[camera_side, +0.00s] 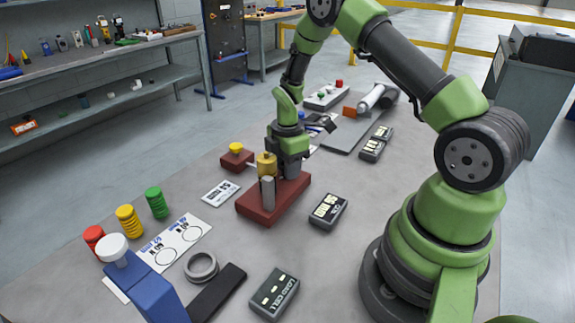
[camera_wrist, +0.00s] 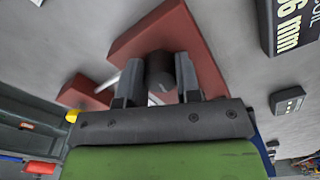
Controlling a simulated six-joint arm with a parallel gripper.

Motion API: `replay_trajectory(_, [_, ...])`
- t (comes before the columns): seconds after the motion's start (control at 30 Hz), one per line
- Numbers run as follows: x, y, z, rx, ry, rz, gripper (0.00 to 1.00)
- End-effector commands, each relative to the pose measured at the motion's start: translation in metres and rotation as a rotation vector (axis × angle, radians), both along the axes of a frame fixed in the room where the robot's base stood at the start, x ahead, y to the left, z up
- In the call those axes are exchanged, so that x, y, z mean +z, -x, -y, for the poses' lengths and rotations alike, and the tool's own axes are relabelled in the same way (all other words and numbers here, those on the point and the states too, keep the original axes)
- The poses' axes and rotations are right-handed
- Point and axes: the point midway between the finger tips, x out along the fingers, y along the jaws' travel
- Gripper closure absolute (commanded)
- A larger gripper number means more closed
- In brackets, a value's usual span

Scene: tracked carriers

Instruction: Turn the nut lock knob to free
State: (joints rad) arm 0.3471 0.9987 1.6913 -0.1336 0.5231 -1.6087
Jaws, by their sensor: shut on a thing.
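My gripper (camera_side: 287,160) points down over a dark red block (camera_side: 256,212) in the middle of the table. In the wrist view, my two fingers (camera_wrist: 159,90) are shut on a dark grey round knob (camera_wrist: 160,66) on the red block (camera_wrist: 205,62), one finger on each side. A grey cylinder (camera_side: 267,192) and a brass-coloured cylinder (camera_side: 266,163) show at the gripper in the side view. I cannot tell which of these is marked as the nut lock, nor the knob's turn position. The fingertips are partly hidden in the side view.
A small red block with a yellow knob (camera_side: 236,148) stands just behind, left. Display boxes stand at the right (camera_side: 327,211) and front (camera_side: 275,294). A white card (camera_side: 220,193) lies to the left. A grey ring (camera_side: 201,267) and coloured stacks stand at front left.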

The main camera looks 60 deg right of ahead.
Motion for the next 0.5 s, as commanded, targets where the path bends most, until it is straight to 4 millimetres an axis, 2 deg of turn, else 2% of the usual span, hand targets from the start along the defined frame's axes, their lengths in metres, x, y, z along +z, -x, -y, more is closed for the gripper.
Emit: replay_trajectory(0.5, [0.0008,0.0002,-0.0004,-0.344,-0.001,0.0,0.92])
